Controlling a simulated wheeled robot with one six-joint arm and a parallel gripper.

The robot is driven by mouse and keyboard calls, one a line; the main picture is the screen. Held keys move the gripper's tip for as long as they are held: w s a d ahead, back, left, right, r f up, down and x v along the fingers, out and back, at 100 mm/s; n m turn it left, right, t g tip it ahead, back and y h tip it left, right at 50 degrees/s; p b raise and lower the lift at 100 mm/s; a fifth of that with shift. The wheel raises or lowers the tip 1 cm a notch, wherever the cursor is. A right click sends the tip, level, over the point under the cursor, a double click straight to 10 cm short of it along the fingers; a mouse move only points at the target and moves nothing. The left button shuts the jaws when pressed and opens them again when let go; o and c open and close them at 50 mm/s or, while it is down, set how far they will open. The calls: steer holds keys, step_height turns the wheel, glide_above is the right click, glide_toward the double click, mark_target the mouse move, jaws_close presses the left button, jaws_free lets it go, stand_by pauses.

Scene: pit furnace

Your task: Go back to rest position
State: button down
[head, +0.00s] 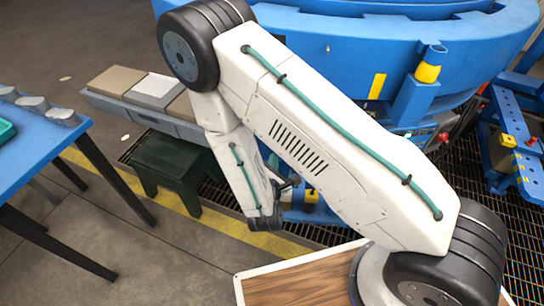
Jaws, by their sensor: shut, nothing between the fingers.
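My white arm fills the middle of the head view, folded at a black elbow joint, with its forearm hanging down. My gripper (286,188) is the small dark piece beside the lower end of the forearm, partly hidden by the upper arm. It is shut and nothing shows in it. It is in front of the lower part of the blue furnace (400,35) and seems apart from everything around it.
A blue table (35,150) with grey parts stands at the left. A grey rack (160,121) with tan and white blocks and a dark green stool (168,160) stand behind the arm. A wooden-topped surface (290,285) is at the bottom. Open floor (120,240) lies between.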

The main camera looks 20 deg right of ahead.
steer(key=s+d+r+m+g+h, duration=0.9)
steer(key=s+d+r+m+g, duration=0.15)
steer(key=d+r+g, duration=0.45)
steer(key=s+a+r+m+y, duration=0.1)
steer(key=s+r+m+y, duration=0.5)
steer(key=r, duration=0.5)
steer(key=s+a+r+m+t+y, duration=0.1)
steer(key=s+a+r+m+y, duration=0.1)
steer(key=s+r+m+y, duration=0.4)
steer(key=shift+s+r+y, duration=1.3)
steer(key=shift+r+y, duration=0.1)
steer(key=shift+r, duration=0.95)
